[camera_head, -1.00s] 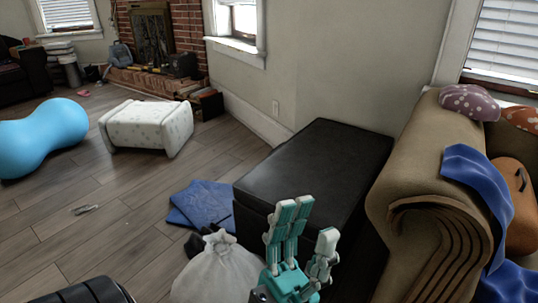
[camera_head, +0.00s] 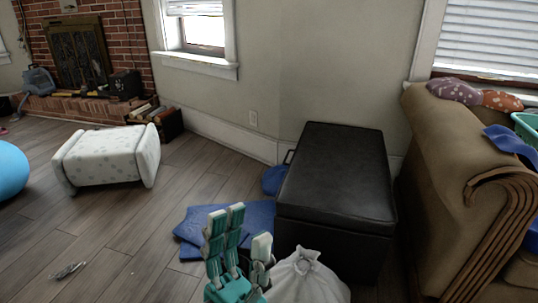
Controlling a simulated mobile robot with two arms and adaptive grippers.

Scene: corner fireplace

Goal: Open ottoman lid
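The ottoman (camera_head: 335,180) is a black, leather-like box against the wall, right of centre in the head view. Its lid (camera_head: 338,165) lies flat and closed on the box. My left gripper (camera_head: 240,240) is at the bottom centre, in front of the ottoman and to its left. Its teal and white fingers point up and stand apart, with nothing between them. It does not appear to touch the ottoman. My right gripper is not in view.
A white sack (camera_head: 305,278) stands at the ottoman's front. Blue mats (camera_head: 190,228) lie on the floor to its left. A brown sofa (camera_head: 455,170) stands close on the right. A white patterned stool (camera_head: 108,157) is at left. Wooden floor between is mostly clear.

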